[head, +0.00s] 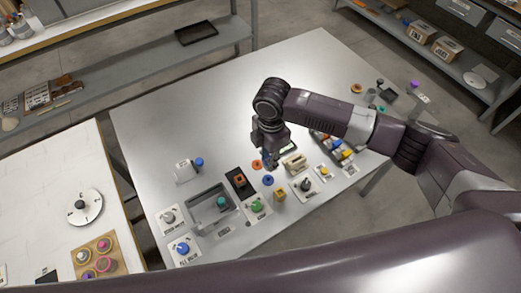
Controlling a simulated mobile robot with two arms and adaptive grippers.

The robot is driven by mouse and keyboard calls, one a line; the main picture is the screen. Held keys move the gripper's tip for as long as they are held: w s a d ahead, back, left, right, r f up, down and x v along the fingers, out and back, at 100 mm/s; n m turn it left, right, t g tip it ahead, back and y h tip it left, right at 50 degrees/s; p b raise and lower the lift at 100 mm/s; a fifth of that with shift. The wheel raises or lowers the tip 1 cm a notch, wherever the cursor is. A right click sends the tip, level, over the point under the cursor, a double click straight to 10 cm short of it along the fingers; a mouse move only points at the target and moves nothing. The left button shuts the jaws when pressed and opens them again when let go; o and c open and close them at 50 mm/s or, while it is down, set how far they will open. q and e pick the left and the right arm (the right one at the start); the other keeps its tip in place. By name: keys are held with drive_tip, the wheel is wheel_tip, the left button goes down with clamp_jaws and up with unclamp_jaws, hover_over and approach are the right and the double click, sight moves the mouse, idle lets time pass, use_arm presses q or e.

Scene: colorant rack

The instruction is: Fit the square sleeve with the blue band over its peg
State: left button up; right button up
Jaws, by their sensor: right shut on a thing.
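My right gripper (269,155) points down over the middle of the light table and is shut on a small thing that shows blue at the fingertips. The fingers and the arm hide most of it, so I cannot make out a square shape or a band. A blue ring (268,181) lies on the table just below the gripper in the picture. A black base with an orange square piece (239,179) is to its left. I cannot tell which peg belongs to the sleeve. My left gripper is not in view.
A grey open tray (192,211) stands at the front left. A yellow piece (279,195), a green knob (257,206) and a dark knob (306,185) crowd the front. A cream block (295,163) is right of the gripper. The table's back left is clear.

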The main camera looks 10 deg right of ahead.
drive_tip(key=shift+f, duration=0.6)
drive_tip(key=b, duration=0.2)
hover_over(268, 176)
drive_tip(key=shift+f, duration=2.4)
use_arm(q)
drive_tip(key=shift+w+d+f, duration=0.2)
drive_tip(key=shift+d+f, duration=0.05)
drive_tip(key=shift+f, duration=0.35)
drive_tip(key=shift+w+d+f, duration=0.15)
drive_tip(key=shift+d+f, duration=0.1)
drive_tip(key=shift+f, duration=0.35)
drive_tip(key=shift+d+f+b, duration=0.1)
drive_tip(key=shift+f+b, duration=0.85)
drive_tip(key=shift+b, duration=0.25)
use_arm(e)
drive_tip(key=shift+f, duration=1.95)
drive_tip(key=o, duration=0.9)
drive_tip(key=shift+o, duration=0.2)
